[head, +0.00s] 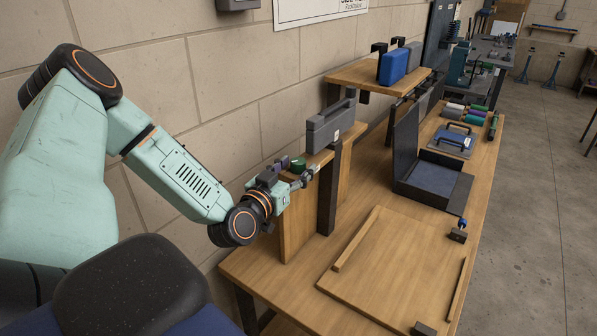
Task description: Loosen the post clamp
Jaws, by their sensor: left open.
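My left gripper (305,177) is open at the near end of a raised wooden shelf, close to a dark upright post (329,192). I cannot tell whether its fingers touch anything. A small green round piece (298,163) shows just behind the fingers, with a purple piece partly hidden by the gripper to its left. Which part is the post clamp is not clear at this size. A small dark fitting with a blue top (459,231) stands on the bench to the right. My right gripper is not in view.
A grey case (331,126) stands on the shelf just beyond the gripper. A wooden board (390,272) with raised strips lies on the bench. An open black case (432,180) stands farther back. A block wall runs close along the left.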

